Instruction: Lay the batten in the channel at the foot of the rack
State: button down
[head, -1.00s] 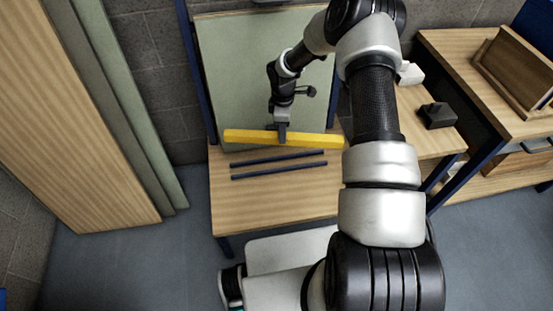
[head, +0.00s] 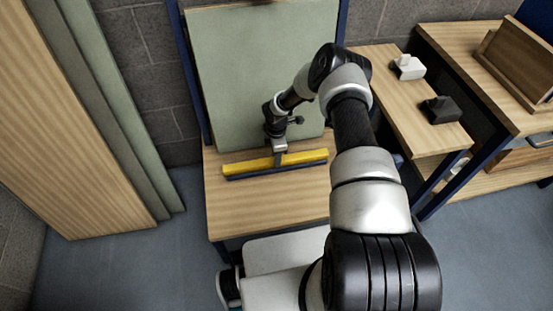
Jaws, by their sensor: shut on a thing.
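The yellow batten (head: 248,165) lies level at the back of the wooden shelf, along the foot of the rack's green panel (head: 255,75). My gripper (head: 279,158) is shut on it near its middle from above. The channel is two dark rails; the near rail (head: 250,175) shows along the batten's front side, and the far rail is hidden behind the batten. The batten runs parallel to the rails and appears to be at or between them. I cannot tell whether it rests on the bottom.
The front of the shelf (head: 265,210) is bare. Blue posts flank the panel. To the right, a side bench holds a white block (head: 408,67) and a black block (head: 440,110). Tall boards (head: 75,120) lean at the left.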

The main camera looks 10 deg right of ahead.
jog(key=shift+f, duration=0.55)
